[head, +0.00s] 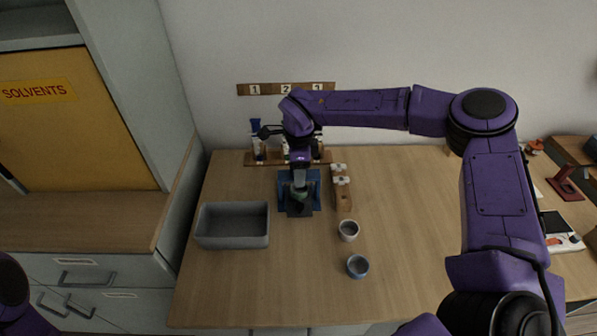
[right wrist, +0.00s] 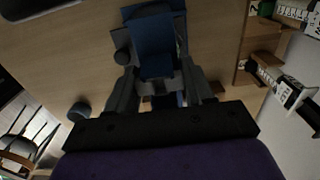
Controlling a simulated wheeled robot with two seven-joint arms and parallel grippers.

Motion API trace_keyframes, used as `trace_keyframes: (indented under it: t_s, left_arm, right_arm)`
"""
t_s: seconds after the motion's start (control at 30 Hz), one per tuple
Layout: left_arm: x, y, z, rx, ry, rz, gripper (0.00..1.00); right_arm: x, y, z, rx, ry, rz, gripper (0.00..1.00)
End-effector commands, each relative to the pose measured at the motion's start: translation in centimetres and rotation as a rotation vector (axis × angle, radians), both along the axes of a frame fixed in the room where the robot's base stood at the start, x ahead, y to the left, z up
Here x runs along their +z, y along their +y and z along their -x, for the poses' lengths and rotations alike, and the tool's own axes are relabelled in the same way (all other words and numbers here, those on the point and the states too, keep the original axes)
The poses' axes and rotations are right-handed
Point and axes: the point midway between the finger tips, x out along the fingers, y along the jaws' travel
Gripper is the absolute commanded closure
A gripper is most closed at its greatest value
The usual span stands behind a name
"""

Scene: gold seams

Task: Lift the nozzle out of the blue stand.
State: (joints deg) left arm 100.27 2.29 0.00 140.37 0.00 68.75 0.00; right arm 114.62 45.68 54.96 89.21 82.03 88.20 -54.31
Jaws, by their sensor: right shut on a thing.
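The blue stand (head: 315,189) is on the table near the middle, in front of a wooden rack. It also shows in the right wrist view (right wrist: 153,45), just beyond the fingertips. My right gripper (head: 299,190) reaches down over the stand from above. In the right wrist view its fingers (right wrist: 163,92) are closed around a small grey piece at the stand, which I take for the nozzle. The nozzle is mostly hidden by the fingers, and I cannot tell whether it is still seated. My left gripper is out of view.
A grey bin (head: 232,226) stands left of the blue stand. A wooden block with white-topped pieces (head: 342,187) is close on the right. A white cup (head: 348,230) and a blue-grey cup (head: 358,266) stand in front right. The rack (head: 258,158) is behind. The front table is clear.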

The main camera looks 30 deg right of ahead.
Motion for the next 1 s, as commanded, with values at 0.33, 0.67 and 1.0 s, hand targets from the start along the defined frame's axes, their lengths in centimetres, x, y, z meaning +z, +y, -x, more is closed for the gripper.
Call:
trace_keyframes:
  t_s: [0.33,0.67,1.0]
  left_arm:
    - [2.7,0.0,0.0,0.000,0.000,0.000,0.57]
    - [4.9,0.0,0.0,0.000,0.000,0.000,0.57]
    - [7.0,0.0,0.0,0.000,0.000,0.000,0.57]
  right_arm:
    - [3.0,0.0,0.0,0.000,-0.001,0.000,0.65]
    - [5.3,0.0,0.0,0.000,-0.001,0.000,0.65]
    - [7.7,0.0,0.0,0.000,0.000,0.000,0.65]
